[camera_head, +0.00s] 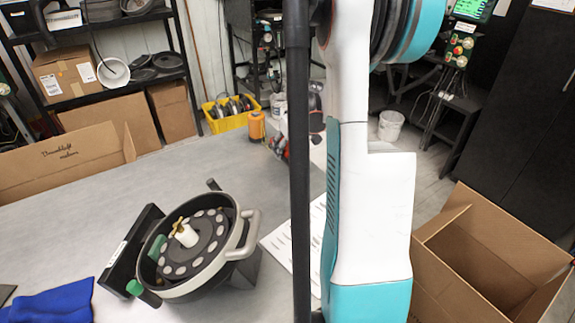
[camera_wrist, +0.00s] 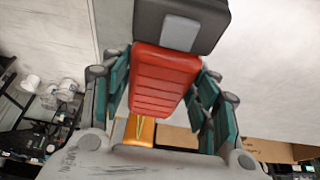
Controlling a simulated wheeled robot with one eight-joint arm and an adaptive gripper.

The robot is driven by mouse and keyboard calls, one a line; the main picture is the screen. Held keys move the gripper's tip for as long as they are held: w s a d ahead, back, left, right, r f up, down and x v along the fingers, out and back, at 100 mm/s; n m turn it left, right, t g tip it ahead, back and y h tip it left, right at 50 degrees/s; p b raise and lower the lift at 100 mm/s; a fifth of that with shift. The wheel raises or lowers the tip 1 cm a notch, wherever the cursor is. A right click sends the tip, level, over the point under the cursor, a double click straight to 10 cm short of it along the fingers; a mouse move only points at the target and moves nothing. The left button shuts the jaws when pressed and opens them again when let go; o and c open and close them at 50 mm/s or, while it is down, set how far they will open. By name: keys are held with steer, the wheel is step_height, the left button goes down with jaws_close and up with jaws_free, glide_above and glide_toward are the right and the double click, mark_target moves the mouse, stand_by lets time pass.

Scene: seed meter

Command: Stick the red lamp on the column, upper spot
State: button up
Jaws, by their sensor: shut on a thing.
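A red ribbed lamp (camera_wrist: 163,82) with a dark grey block (camera_wrist: 180,24) at its upper end shows in the wrist view. My gripper (camera_wrist: 163,92) has its teal fingers on both sides of the lamp and is shut on it. In the head view my white and teal arm fills the middle right; the gripper and the lamp do not show there. A thin black upright pole (camera_head: 298,165) runs the full height of the head view just left of my arm. I cannot tell whether it is the column, and no upper spot can be made out.
Open cardboard boxes stand at left (camera_head: 65,165) and right (camera_head: 480,260). The table is clear behind the meter.

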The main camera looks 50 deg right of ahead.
steer(key=shift+f+b, duration=0.8)
steer(key=shift+f, duration=1.9)
steer(key=shift+f, duration=0.1)
steer(key=shift+f, duration=0.15)
steer(key=o, duration=1)
steer(key=shift+o, duration=0.2)
steer(key=p+v, duration=0.5)
steer(key=v, duration=0.9)
steer(key=shift+w, duration=0.15)
